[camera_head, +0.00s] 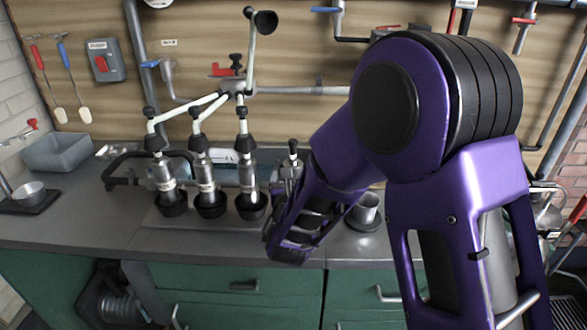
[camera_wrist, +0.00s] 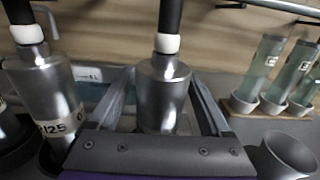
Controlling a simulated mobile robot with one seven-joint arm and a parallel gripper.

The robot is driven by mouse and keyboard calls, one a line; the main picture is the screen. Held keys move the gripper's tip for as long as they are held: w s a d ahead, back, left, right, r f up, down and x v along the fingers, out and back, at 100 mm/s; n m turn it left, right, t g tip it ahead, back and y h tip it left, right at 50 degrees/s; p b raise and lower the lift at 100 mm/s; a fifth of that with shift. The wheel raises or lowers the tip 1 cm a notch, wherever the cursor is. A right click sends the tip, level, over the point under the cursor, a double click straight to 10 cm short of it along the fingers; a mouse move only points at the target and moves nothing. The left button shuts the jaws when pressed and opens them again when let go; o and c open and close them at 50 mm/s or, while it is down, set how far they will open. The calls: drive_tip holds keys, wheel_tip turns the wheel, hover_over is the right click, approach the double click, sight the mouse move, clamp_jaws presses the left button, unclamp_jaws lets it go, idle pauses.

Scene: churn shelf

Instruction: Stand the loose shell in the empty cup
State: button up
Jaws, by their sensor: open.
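My gripper (camera_wrist: 165,90) is open in the wrist view, with one finger on each side of a silver shell (camera_wrist: 163,95) that has a white band and a black sleeve on top. I cannot tell whether it is touched or what its base rests on.
Three shells (camera_head: 205,180) stand in black cups on a low plate (camera_head: 150,222), joined by white tubes. A numbered shell (camera_wrist: 45,95) is close left of my gripper. Glass tubes (camera_wrist: 268,65) stand in a rack at right. A grey bin (camera_head: 55,152) is far left.

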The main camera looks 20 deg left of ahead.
drive_tip(key=v, duration=1.2)
